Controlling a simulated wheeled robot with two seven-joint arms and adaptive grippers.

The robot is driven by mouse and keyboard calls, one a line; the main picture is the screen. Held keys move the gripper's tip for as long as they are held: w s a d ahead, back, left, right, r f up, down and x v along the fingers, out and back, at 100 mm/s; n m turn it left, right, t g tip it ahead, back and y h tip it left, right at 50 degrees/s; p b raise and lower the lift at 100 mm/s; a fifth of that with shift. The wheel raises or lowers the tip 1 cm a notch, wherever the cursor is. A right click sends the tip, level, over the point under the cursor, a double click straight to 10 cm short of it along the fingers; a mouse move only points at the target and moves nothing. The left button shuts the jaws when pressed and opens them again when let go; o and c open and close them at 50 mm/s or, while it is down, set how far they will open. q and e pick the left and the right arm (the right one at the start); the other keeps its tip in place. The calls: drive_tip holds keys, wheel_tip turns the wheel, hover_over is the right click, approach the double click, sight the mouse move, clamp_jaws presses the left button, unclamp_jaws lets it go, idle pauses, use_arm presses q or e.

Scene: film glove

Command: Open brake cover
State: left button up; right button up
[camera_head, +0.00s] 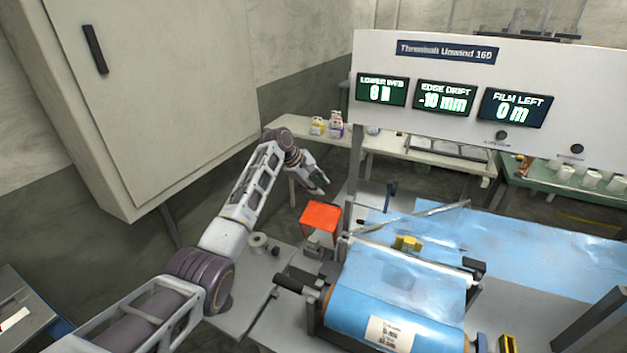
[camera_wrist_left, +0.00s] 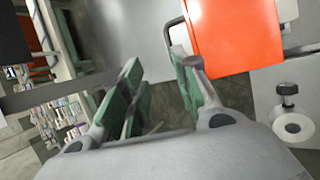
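The brake cover (camera_head: 320,217) is an orange-red box lid on the left side of the film machine. It looks shut in the head view. In the wrist view the orange cover (camera_wrist_left: 237,35) fills the upper right, with a thin grey handle loop (camera_wrist_left: 167,36) along its left edge. My left gripper (camera_head: 318,188) is above and behind the cover in the head view. In the wrist view my left gripper (camera_wrist_left: 157,70) is open and empty. Its right finger is close to the handle; I cannot tell whether they touch. My right gripper is out of view.
A blue film roll (camera_head: 395,305) and a blue film sheet (camera_head: 540,255) lie right of the cover. A thin diagonal bar (camera_head: 425,214) rises over the machine. A grey cabinet (camera_head: 150,90) stands at left.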

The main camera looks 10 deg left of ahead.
use_arm(q)
drive_tip(key=shift+v, duration=1.45)
drive_tip(key=shift+d, duration=0.1)
drive_tip(key=shift+s, duration=0.1)
